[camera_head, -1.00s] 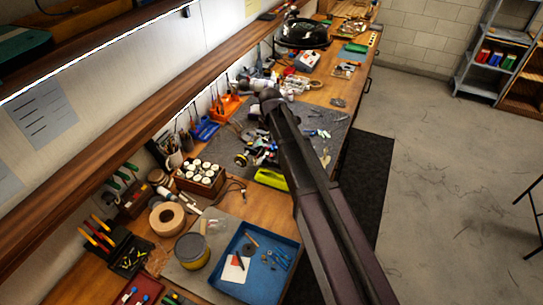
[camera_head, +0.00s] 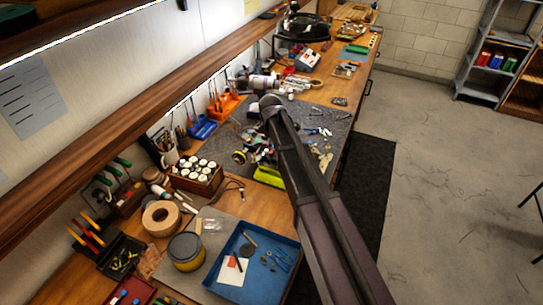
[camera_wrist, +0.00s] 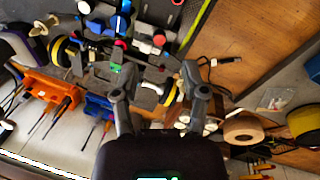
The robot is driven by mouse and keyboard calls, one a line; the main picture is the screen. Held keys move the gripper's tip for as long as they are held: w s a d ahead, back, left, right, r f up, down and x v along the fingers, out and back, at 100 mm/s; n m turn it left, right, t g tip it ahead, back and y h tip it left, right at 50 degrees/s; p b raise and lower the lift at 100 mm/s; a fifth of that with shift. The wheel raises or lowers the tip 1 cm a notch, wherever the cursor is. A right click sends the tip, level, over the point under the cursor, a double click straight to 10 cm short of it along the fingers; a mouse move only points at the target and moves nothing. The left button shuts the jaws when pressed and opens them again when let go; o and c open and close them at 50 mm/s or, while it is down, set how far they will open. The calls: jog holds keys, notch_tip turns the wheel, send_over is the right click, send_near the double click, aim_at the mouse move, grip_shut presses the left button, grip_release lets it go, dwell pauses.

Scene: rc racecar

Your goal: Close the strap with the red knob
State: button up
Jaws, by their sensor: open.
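The RC car (camera_wrist: 135,40) lies on the grey mat, a cluster of dark, white, blue and red parts at the top of the wrist view. A small red piece (camera_wrist: 120,44) shows near its middle; I cannot tell whether it is the red knob. The strap is not clear. My gripper (camera_wrist: 153,78) is open, its two fingers spread below the car parts in the picture, with nothing seen held between them. In the head view my arm hides part of the mat (camera_head: 328,112), and I cannot make out the gripper clearly.
A blue tray (camera_head: 285,243), yellow-rimmed can (camera_head: 187,252), tape roll (camera_head: 161,217) and box of white-topped jars (camera_head: 196,177) crowd the near bench. Orange (camera_wrist: 50,88) and blue (camera_wrist: 99,106) tool holders stand beside the mat. A long shelf (camera_head: 130,110) overhangs the bench.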

aim_at(271, 152)
jog(key=shift+w+f+b, duration=0.2)
jog(key=shift+f+b, duration=0.75)
jog(key=shift+f, duration=0.1)
jog(key=shift+w+f+b, duration=0.2)
jog(key=shift+f+b, duration=0.75)
jog(key=shift+f, duration=0.1)
jog(key=shift+w+f+b, duration=0.2)
jog(key=shift+f+b, duration=0.75)
jog(key=shift+f, duration=0.1)
grip_shut()
